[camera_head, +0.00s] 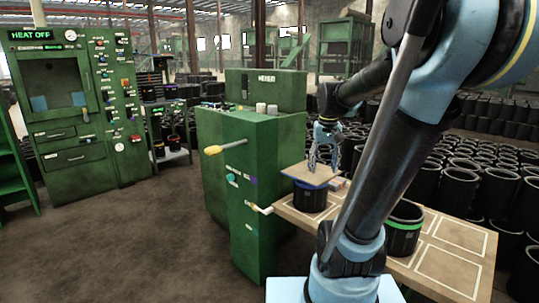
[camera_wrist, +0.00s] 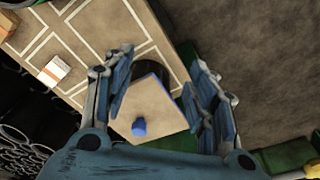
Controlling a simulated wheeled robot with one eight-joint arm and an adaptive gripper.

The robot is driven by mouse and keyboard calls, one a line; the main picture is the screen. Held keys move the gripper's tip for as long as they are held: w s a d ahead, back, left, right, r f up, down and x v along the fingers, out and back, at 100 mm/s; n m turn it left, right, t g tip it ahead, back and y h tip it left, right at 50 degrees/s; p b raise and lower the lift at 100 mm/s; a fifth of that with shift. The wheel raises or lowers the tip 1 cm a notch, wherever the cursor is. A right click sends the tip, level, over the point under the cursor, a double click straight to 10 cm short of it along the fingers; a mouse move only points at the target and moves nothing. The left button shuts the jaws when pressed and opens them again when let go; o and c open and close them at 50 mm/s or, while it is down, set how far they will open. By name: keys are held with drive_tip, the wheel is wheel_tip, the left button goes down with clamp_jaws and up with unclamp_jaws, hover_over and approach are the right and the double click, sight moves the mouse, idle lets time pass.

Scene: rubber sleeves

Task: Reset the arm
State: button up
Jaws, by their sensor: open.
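My gripper (camera_head: 325,148) is open above a flat tan board (camera_head: 308,174). The board lies on top of a black sleeve with a blue band (camera_head: 309,198), at the left end of the table. In the wrist view, my spread fingers (camera_wrist: 161,62) stand either side of the board (camera_wrist: 160,104), with nothing gripped between them. A blue knob (camera_wrist: 139,128) shows on the board. The black sleeve shows partly behind it. Whether a finger touches the board I cannot tell.
The tan table (camera_head: 483,275) has white outlined rectangles and bears a green-banded black sleeve (camera_head: 404,238). A green machine (camera_head: 240,150) with levers stands close at the left. A panel reading HEAT OFF (camera_head: 31,34) tops a farther cabinet. Many black sleeves fill the right background. Floor at left is clear.

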drive_tip(key=s+f+t, duration=0.1)
drive_tip(key=s+f, duration=1.1)
drive_tip(key=s, duration=0.4)
drive_tip(key=shift+f, duration=0.35)
drive_tip(key=shift+w+f, duration=0.2)
drive_tip(key=shift+w, duration=0.15)
idle(1.9)
drive_tip(key=c, duration=0.4)
drive_tip(key=shift+c, duration=0.2)
